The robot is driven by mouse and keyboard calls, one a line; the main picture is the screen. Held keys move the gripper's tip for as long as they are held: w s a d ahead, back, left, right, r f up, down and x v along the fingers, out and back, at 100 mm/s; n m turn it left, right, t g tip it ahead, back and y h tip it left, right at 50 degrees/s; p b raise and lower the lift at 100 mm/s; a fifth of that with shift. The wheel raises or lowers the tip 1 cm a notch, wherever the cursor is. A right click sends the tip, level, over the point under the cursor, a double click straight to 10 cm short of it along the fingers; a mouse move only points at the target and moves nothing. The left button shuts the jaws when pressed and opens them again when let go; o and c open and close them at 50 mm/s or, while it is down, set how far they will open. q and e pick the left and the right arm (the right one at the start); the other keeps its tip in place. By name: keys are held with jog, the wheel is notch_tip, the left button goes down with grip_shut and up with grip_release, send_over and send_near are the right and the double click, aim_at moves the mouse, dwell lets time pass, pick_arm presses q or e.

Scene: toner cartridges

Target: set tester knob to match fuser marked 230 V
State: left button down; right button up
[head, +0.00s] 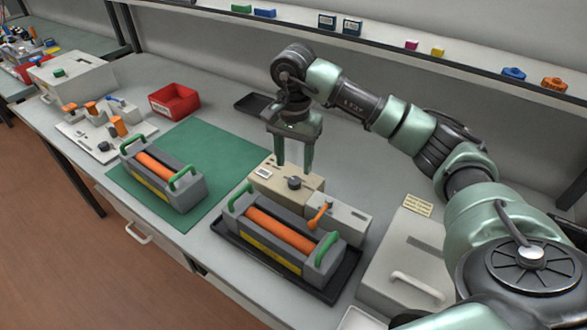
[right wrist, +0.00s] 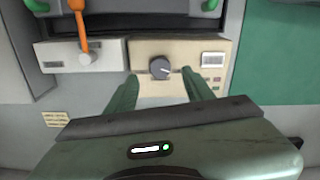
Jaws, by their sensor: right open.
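The tester (head: 267,174) is a beige box behind the front fuser. Its dark round knob (head: 294,183) also shows in the right wrist view (right wrist: 160,68), with a light pointer mark toward its right side. My right gripper (head: 294,170) is open above the tester; in the right wrist view its fingers stand on either side of the knob, apart from it. One fuser (head: 281,236) with an orange roller and green handles sits in a black tray (head: 228,236). Another similar fuser (head: 157,170) lies on the green mat (head: 205,138). Voltage markings are too small to read. My left gripper is not in view.
A grey box with an orange lever (head: 345,222) stands right beside the tester. A red bin (head: 174,101) and a dark tray (head: 252,104) stand toward the back. A light grey case (head: 408,255) is at right. A shelf runs above.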

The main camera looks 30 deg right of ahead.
aim_at(294, 181)
notch_tip(294, 181, down, 4)
jog(key=shift+s+f+p, duration=0.1)
jog(key=shift+p, duration=0.25)
jog(key=shift+f, duration=0.8)
grip_shut()
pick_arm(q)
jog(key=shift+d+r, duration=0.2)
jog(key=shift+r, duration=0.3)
